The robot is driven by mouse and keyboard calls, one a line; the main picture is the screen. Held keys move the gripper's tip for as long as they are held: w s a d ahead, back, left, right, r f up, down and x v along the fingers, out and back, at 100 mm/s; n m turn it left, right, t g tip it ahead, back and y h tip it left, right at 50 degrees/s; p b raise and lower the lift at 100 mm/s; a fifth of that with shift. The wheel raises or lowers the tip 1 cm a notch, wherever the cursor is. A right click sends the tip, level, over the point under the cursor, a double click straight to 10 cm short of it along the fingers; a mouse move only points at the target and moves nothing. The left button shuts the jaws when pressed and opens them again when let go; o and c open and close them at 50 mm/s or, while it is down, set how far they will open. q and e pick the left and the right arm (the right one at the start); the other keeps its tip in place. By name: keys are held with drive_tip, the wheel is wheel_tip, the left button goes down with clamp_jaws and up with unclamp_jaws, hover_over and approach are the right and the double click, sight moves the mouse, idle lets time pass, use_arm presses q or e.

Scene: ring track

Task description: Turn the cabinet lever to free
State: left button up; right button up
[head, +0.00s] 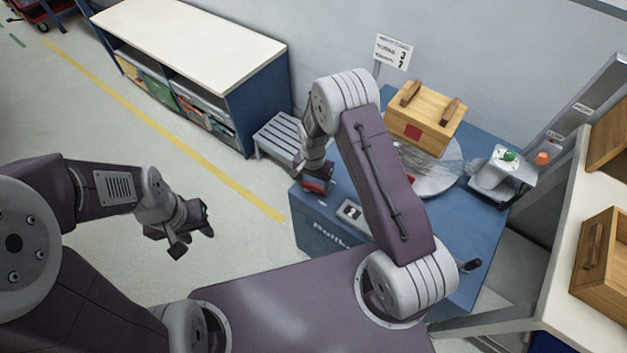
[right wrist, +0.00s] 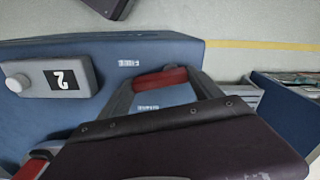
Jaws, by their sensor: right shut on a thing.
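The blue cabinet (head: 320,232) stands right of centre in the head view; its blue top also shows in the right wrist view (right wrist: 200,60). My right gripper (head: 318,186) is at its left corner, shut on the red lever grip. In the right wrist view the red lever grip (right wrist: 162,78) sits between the two fingers of the right gripper (right wrist: 165,88). Two small white labels lie near the lever, one (right wrist: 129,63) and another (right wrist: 148,107); I cannot read them. The lever's base is hidden. My left gripper (head: 192,238) is open and empty over the floor.
A wooden crate (head: 425,118) with film around its base sits on a turntable (head: 438,182) on the cabinet. A grey box marked 2 (right wrist: 48,78) is near the lever. A button unit (head: 500,178) stands right. A slatted step (head: 276,138) and shelf unit (head: 190,40) are behind.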

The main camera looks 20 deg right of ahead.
sight(313, 186)
drive_tip(key=shift+a+m, duration=0.1)
drive_tip(key=shift+m, duration=1.1)
drive_tip(key=shift+s+p, duration=0.1)
drive_tip(key=shift+p, duration=0.2)
drive_tip(key=o, duration=1.4)
wheel_tip(313, 186, up, 9)
drive_tip(key=shift+r+p, duration=0.1)
drive_tip(key=shift+p, duration=0.45)
